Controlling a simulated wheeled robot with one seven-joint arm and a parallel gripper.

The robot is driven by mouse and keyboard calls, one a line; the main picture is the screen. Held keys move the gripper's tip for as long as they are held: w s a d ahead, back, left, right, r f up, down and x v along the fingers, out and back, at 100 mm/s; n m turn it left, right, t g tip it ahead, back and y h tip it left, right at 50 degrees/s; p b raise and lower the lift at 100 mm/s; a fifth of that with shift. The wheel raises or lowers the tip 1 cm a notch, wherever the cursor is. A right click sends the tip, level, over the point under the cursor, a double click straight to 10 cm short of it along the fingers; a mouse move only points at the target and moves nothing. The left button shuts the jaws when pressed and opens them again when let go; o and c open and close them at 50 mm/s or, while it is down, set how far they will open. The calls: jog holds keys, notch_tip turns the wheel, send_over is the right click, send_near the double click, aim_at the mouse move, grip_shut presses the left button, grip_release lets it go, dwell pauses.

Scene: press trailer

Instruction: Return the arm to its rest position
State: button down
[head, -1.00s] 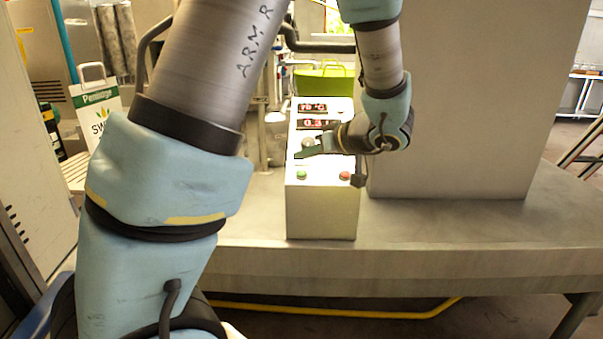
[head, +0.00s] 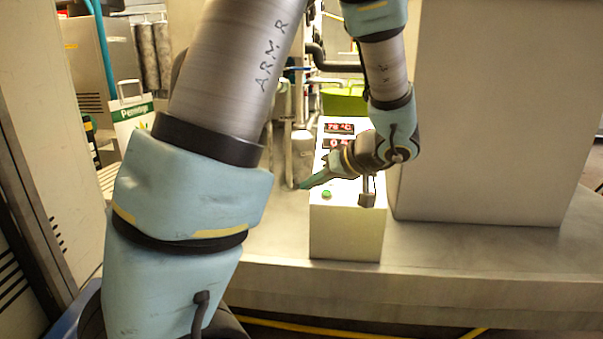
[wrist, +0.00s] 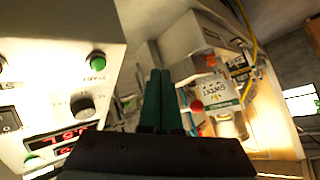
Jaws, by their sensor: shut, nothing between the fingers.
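My gripper (head: 304,185) is shut and empty, its dark green fingers pointing left and down in front of the upper left part of the white control box (head: 343,236). In the wrist view the two fingers (wrist: 160,76) lie side by side, with the box's panel (wrist: 60,60) to their left. No contact with the panel is visible. My arm reaches down from the top of the head view, bent at the wrist beside the box.
The box stands on a grey bench (head: 470,246) beside a large pale cabinet (head: 490,110). Its green start button (head: 327,195) and red displays (head: 339,127) show; a knob (wrist: 83,107) appears in the wrist view. Pipes and a green bin (head: 345,100) stand behind.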

jog(key=s+a+f+m+g+h+p, duration=0.1)
jog(key=s+a+m+g+h+p, duration=0.3)
jog(key=s+a+h, duration=0.3)
jog(key=shift+s+a+f+m+g+h, duration=0.35)
jog(key=shift+s+a+g, duration=0.55)
jog(key=shift+s+a, duration=1.4)
